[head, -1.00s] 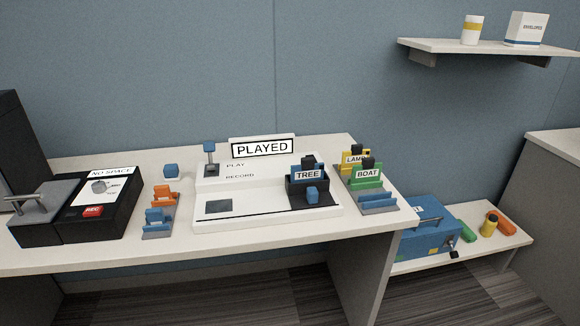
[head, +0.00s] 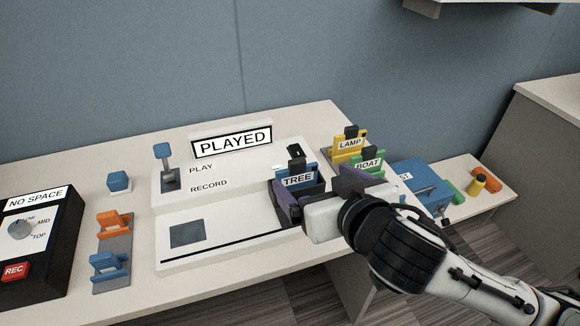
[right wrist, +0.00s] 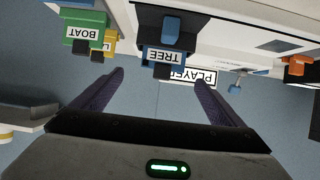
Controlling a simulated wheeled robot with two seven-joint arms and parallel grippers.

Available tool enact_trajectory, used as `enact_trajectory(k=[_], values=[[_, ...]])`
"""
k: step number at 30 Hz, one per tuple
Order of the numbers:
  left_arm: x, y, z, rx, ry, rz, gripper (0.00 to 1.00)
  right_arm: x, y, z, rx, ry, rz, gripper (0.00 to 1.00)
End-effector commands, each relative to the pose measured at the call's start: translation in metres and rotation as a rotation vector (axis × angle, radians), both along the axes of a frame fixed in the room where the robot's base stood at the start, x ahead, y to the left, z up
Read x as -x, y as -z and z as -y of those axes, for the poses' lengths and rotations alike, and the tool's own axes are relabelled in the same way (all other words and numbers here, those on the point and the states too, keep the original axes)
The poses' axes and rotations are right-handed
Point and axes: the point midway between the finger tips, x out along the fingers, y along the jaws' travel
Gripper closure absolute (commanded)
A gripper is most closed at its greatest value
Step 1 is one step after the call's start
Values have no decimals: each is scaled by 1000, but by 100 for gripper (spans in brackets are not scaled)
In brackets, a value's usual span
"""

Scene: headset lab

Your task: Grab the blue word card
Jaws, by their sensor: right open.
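The blue word card reading TREE (head: 298,181) stands upright in a dark holder at the right end of the white play/record machine (head: 180,258). It has a black tab on top. In the right wrist view the card (right wrist: 164,58) appears upside down, ahead of and between the fingers. My right gripper (head: 316,192) is open and empty, close in front of the card. Its two purple fingers (right wrist: 175,80) are spread wide and do not visibly touch the card. The gripper hides the lower front of the holder. My left gripper is not in view.
The yellow LAMP card (head: 349,144) and green BOAT card (head: 368,162) stand in a rack just right of the gripper. A PLAYED sign (head: 232,141) and a lever (head: 164,160) are on the machine. Orange and blue holders (head: 112,222) and a black recorder box (head: 40,255) are left.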

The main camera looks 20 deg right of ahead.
Motion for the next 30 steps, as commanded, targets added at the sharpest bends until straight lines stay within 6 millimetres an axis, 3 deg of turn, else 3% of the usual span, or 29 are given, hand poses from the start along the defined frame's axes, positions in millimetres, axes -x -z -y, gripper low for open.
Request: enact_trajectory(k=[6,11,21,30], values=[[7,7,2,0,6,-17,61,-30,15,-1,2,1,-1,8],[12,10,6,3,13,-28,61,-40,20,-2,0,1,-1,8],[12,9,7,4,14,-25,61,-81,38,-8,1,1,-2,8],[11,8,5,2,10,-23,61,-85,40,-8,0,-1,-2,8]])
